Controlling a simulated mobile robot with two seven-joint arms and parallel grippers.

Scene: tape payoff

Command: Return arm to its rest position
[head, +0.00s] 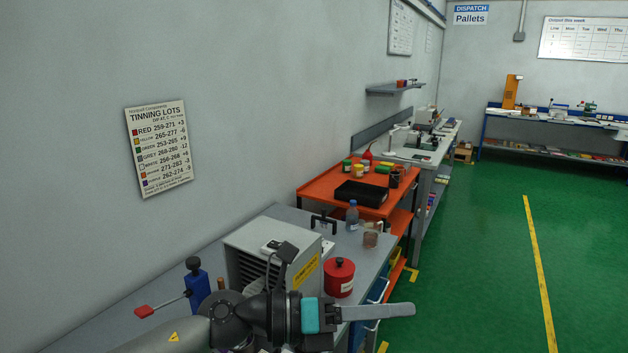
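My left arm comes in from the bottom left, low in the head view, in front of the grey bench. Its gripper (408,310) points right, past the bench's front edge and over the green floor. One long grey finger shows behind a teal band; a second finger cannot be made out, so its opening is unclear. I see nothing held at the fingertip. My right arm and gripper are not in view.
A grey bench (225,250) carries a grey louvred machine (255,247), a red canister (340,278), a blue-capped bottle (352,216) and a blue post (198,285) close to my arm. An orange cart (322,187) stands beyond. Green floor (470,270) at right is clear.

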